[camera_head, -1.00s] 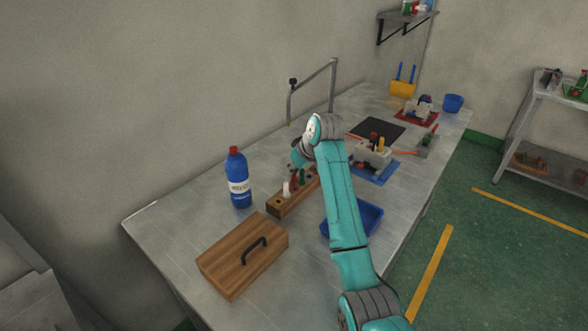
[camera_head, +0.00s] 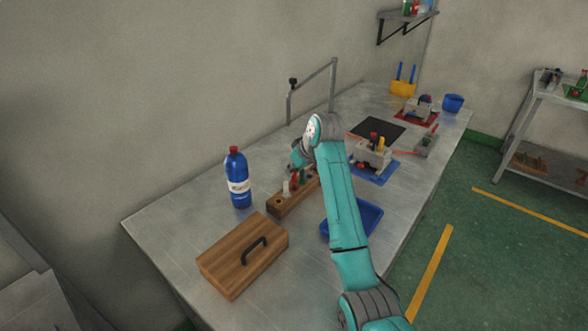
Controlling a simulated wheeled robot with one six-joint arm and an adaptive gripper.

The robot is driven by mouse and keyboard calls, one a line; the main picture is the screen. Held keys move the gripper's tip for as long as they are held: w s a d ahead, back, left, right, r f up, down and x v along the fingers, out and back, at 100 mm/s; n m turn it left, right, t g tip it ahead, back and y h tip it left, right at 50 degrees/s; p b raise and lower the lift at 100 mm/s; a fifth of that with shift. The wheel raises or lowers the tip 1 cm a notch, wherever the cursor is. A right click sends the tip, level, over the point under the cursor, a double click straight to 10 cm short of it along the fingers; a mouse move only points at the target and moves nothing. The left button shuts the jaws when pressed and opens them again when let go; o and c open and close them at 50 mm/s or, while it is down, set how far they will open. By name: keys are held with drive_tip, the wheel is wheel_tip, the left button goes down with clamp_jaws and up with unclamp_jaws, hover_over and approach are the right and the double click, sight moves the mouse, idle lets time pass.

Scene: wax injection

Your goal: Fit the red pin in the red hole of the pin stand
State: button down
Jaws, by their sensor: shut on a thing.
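The pin stand looks to be the long wooden block (camera_head: 283,207) in the middle of the bench, with holes along its top. A white pin (camera_head: 286,188) stands near its front end, with a green pin (camera_head: 301,178) farther back. The red pin (camera_head: 293,181) shows between them, upright, just under my gripper (camera_head: 294,171). My gripper points down over the block and is shut on what looks like the red pin. My arm hides part of the fingers and the far end of the block. I cannot tell how deep the red pin sits, and the red hole is not visible.
A blue bottle (camera_head: 238,178) stands left of the block. A wooden box with a black handle (camera_head: 243,260) is in front. A blue tray (camera_head: 368,217) lies behind my arm. A grey fixture (camera_head: 373,155) sits on a blue mat.

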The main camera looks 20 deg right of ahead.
drive_tip(key=shift+f, duration=1.4)
drive_tip(key=c, duration=1.1)
unclamp_jaws()
drive_tip(key=shift+r, duration=0.15)
drive_tip(key=v, duration=1.1)
drive_tip(key=shift+s+r, duration=0.25)
drive_tip(key=shift+r, duration=0.05)
drive_tip(key=shift+d+f, duration=0.1)
